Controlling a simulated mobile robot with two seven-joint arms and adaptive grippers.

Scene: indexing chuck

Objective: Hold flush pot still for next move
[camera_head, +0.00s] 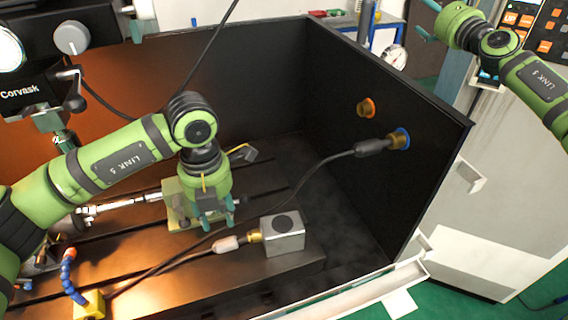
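A grey metal box with a black round top (283,235), which I take to be the flush pot, stands upright on the dark slotted table. A brass fitting (254,236) on its left side meets a pale hose connector (228,244). My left gripper (217,213) points down just left of and behind the box, apart from it. Its teal fingers look spaced apart, with nothing seen between them. A pale yellow block (178,205) is partly hidden behind it. My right gripper (430,20) is raised at the top right, open and empty, far from the box.
A dark enclosure wall (380,190) rises on the right, with a blue-ringed port (400,138) and an orange port (366,107). A black hose (318,167) hangs from the blue-ringed port across the table. A blue segmented hose (70,275) stands front left.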

